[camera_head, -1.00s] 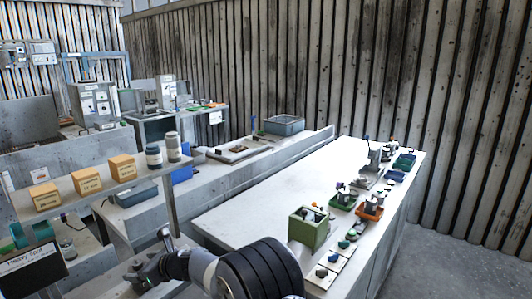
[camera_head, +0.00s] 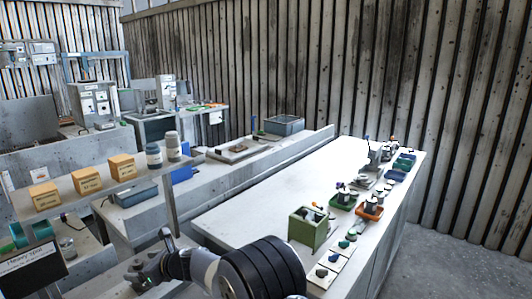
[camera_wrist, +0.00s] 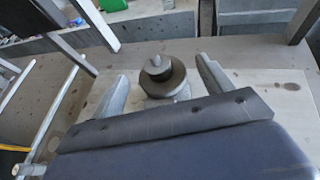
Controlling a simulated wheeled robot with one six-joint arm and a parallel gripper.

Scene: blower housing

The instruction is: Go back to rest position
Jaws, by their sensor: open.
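My gripper (camera_head: 146,268) is at the lower left in the head view, at the end of my arm, apart from the long white-topped bench (camera_head: 255,205). In the wrist view my gripper (camera_wrist: 163,82) has its two grey fingers spread apart. A round grey metal part (camera_wrist: 162,76) with a small knob on top shows between the fingers in that view. It sits over a pale surface, and I cannot tell its distance from the fingers. Nothing is clamped between the fingers.
A green open box (camera_head: 309,228) stands on the bench beside my arm. Several small bins, such as an orange one (camera_head: 370,212), line the bench's right edge. A shelf with yellow boxes (camera_head: 86,180) is at the left. The bench's middle is clear.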

